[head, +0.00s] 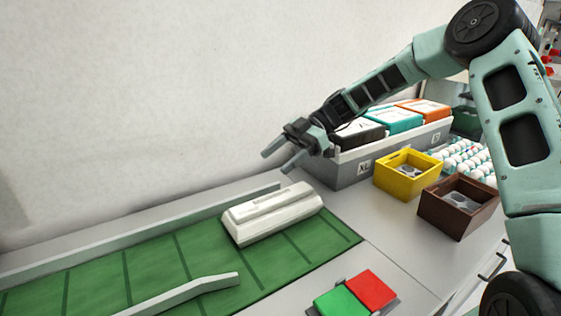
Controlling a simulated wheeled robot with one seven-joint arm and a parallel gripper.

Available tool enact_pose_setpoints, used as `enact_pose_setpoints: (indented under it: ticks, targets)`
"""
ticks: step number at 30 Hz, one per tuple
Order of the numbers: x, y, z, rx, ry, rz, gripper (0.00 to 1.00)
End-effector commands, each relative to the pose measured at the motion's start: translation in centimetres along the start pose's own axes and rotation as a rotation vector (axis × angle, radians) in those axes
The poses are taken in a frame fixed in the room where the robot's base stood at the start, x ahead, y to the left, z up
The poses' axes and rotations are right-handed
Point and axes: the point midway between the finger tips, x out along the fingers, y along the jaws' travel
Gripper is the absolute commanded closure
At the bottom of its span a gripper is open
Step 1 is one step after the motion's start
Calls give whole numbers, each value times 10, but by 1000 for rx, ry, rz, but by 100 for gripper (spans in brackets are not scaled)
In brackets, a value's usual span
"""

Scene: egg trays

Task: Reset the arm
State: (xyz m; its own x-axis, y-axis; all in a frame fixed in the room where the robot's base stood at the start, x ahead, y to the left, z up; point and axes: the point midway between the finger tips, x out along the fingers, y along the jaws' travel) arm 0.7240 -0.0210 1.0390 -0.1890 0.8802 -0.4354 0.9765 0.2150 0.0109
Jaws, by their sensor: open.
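My gripper (276,161) is open and empty at the end of my arm, in the middle of the head view. It hangs in the air above the back edge of the green conveyor, with its two fingers pointing left and down. A closed white egg carton (272,213) lies on the conveyor (150,262) below the gripper, apart from it. My arm reaches in from the right side of the view.
A grey bin (345,172) with black, teal and orange cartons stands behind the gripper. A yellow box (407,176), a brown box (458,206) and rows of eggs (467,158) are at right. Green and red pads (355,296) lie in front. A pale rail (185,293) crosses the conveyor's front.

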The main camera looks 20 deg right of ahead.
Motion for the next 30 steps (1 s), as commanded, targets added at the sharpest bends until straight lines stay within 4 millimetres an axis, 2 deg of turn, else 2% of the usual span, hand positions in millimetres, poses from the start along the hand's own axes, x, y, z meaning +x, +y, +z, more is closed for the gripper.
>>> enact_pose_setpoints:
  ticks: [7, 11, 14, 15, 18, 21, 25, 30]
  targets:
    - [1, 0, -1, 2, -3, -2, 30]
    - [34, -18, -16, 106, -98, -68, 30]
    - [73, -48, -31, 257, -246, -126, 30]
    - [88, -64, -37, 323, -318, -139, 30]
    - [119, -105, -47, 478, -502, -130, 30]
    - [139, -147, -54, 612, -671, -69, 30]
    - [152, -199, -59, 749, -846, 78, 30]
    - [154, -258, -60, 882, -962, 328, 30]
